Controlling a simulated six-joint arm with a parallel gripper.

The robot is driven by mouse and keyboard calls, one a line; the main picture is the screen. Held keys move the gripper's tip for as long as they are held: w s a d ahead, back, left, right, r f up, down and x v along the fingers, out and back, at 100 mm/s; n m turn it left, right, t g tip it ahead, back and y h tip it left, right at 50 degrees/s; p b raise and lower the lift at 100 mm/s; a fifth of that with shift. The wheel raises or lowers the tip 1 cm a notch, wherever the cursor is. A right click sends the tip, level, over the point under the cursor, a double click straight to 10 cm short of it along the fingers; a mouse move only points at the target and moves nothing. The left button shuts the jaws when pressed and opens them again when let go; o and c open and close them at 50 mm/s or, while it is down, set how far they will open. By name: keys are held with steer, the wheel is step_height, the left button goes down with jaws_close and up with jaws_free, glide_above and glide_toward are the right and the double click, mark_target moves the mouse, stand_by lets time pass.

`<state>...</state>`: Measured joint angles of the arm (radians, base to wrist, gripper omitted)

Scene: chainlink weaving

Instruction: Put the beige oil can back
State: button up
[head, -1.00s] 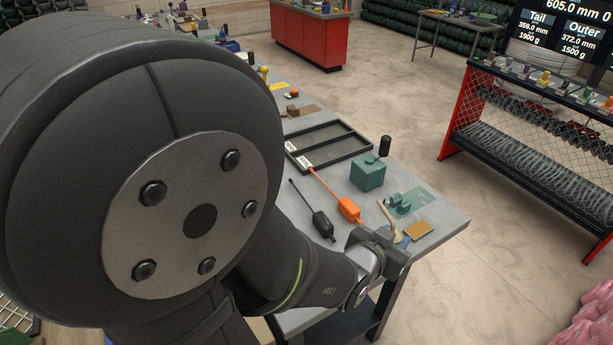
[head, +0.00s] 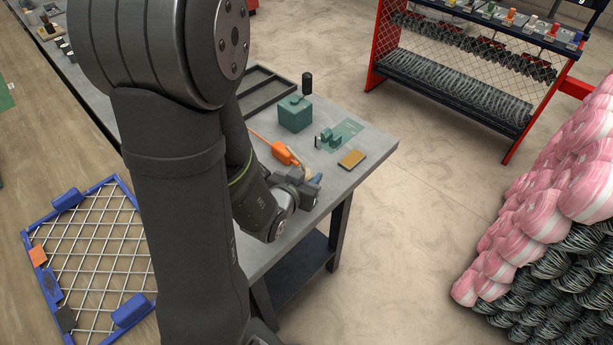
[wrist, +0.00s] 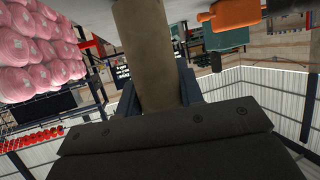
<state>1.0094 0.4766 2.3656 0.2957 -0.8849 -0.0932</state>
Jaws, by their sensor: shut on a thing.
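My gripper (head: 306,184) is low over the workbench's front edge, beside the orange tool (head: 285,152). It is shut on the beige oil can (wrist: 147,50), whose plain tan cylindrical body sits between the blue-grey fingers in the wrist view. In the head view only a small beige part (head: 308,174) shows beside the fingers; the rest is hidden by the gripper. I cannot tell whether the can touches the bench top.
On the grey bench (head: 366,142) stand a teal box (head: 295,114) with a black knob, small teal blocks (head: 329,138) on a green plate, and a tan pad (head: 352,159). A black divided tray (head: 262,88) lies behind. Pink rolls (head: 520,215) are stacked at right.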

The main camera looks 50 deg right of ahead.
steer(key=shift+f, duration=0.3)
steer(key=o, duration=1.1)
steer(key=shift+f, duration=0.1)
steer(key=shift+r, duration=0.2)
steer(key=shift+v, duration=3.75)
steer(key=x, duration=0.7)
steer(key=shift+w+d+f, duration=0.1)
steer(key=shift+d+f, duration=0.1)
steer(key=shift+d, duration=0.05)
steer(key=shift+r, duration=0.7)
